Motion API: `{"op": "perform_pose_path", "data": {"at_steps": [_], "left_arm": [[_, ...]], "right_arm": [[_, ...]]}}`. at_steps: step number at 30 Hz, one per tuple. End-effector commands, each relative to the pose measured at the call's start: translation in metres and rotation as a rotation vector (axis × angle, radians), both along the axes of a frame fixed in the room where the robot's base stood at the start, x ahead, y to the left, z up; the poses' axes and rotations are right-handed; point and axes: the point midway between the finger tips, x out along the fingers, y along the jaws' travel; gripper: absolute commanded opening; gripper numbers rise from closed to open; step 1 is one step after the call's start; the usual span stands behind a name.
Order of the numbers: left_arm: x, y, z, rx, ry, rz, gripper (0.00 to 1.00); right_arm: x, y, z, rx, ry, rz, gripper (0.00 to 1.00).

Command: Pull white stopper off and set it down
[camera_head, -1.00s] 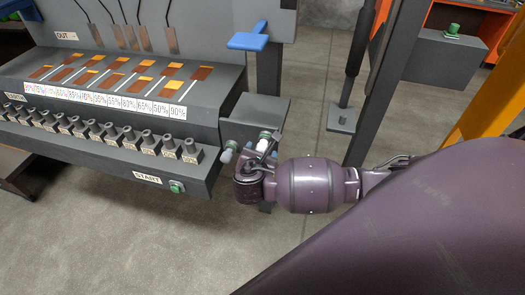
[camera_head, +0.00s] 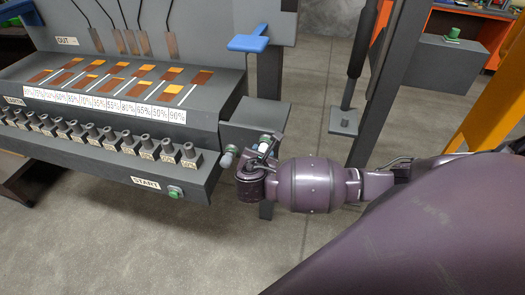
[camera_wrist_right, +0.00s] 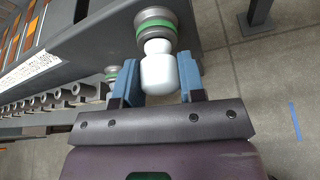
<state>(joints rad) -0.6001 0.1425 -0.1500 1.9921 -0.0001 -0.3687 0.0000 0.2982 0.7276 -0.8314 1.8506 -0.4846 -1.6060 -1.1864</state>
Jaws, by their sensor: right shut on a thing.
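The white stopper (camera_wrist_right: 160,74) is a rounded white plug with a narrower neck. In the right wrist view its neck meets a grey round fitting with a green ring (camera_wrist_right: 155,27); I see no clear gap between them. My right gripper (camera_wrist_right: 160,88) is shut on the stopper, with a blue finger pad on each side. In the head view the right gripper (camera_head: 262,158) is at the right end of the grey machine, and the stopper is partly hidden by it. My left gripper is not in view.
A second green-ringed fitting (camera_wrist_right: 112,72) sits close to the left finger. The grey machine (camera_head: 90,165) has a row of knobs and a green start button (camera_head: 175,192). A dark post (camera_head: 385,85) stands to the right. Floor is open below the gripper.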

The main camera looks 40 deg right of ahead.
Motion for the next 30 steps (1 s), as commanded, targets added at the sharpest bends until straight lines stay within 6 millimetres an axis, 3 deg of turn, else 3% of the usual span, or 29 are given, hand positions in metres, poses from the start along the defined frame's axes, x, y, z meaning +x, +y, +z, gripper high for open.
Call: {"op": "perform_pose_path", "data": {"at_steps": [1, 3, 4, 10, 30], "left_arm": [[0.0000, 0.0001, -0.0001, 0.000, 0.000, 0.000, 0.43], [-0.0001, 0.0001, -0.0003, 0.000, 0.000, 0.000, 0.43], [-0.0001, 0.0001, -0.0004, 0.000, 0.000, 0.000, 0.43], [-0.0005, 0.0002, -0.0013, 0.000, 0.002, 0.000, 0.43], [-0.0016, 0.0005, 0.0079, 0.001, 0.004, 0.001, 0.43]], "right_arm": [[-0.0002, 0.0000, -0.0002, 0.000, 0.000, 0.000, 0.09], [-0.0002, 0.0001, -0.0003, 0.000, 0.000, 0.000, 0.00], [-0.0002, 0.0001, -0.0002, 0.000, 0.000, 0.000, 0.32], [-0.0002, 0.0001, -0.0003, 0.000, 0.000, 0.000, 0.01], [-0.0071, 0.0087, 0.0007, 0.001, 0.001, 0.000, 0.00]]}}
